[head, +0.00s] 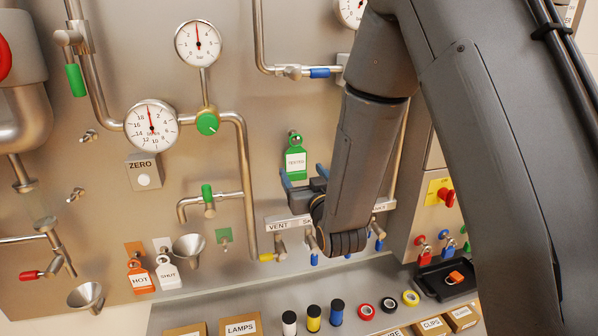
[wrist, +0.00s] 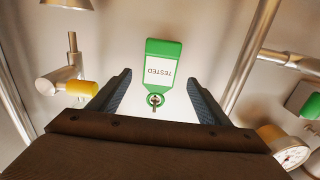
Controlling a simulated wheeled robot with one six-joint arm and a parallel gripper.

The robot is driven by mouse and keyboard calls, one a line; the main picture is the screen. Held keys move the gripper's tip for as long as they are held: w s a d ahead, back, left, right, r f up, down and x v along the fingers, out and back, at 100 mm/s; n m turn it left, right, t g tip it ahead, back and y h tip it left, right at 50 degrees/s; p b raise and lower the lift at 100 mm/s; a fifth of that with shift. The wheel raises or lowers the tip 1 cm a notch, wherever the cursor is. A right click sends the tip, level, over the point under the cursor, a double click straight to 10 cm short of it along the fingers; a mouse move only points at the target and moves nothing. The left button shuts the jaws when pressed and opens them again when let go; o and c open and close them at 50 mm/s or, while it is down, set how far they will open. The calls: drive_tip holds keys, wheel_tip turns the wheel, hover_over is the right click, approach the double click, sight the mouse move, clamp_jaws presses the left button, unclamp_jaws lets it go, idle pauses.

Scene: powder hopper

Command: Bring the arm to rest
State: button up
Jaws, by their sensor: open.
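My gripper (wrist: 158,98) is open in the wrist view, its two dark fingers apart with nothing between them. In the head view my gripper (head: 302,178) is partly hidden by my own arm and points at the panel. A green and white TESTED tag (head: 295,160) hangs on a peg just beyond the fingers. The tag also shows in the wrist view (wrist: 161,68), ahead of the fingertips and apart from them. My arm is bent down from the upper right across the head view.
The panel carries pipes, gauges (head: 151,126) and valves, with a VENT label (head: 278,225) close below my gripper. A shelf below holds coloured cylinders (head: 313,318), tape rolls (head: 389,305), boxes (head: 241,326) and a black tray (head: 447,290). A red knob (head: 446,197) stands at the right.

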drive_tip(key=s+d+f+m+g+h, duration=0.2)
drive_tip(key=s+d+f+g+h, duration=0.2)
drive_tip(key=s+d+f+g, duration=0.55)
drive_tip(key=s+d+g, duration=0.3)
drive_tip(key=s+d, duration=0.1)
drive_tip(key=s, duration=0.5)
drive_tip(key=s+d+m+g+h, duration=0.1)
drive_tip(key=s+d+g, duration=0.3)
drive_tip(key=s, duration=0.6)
drive_tip(key=shift+s+d+f, duration=0.2)
drive_tip(key=shift+d, duration=0.55)
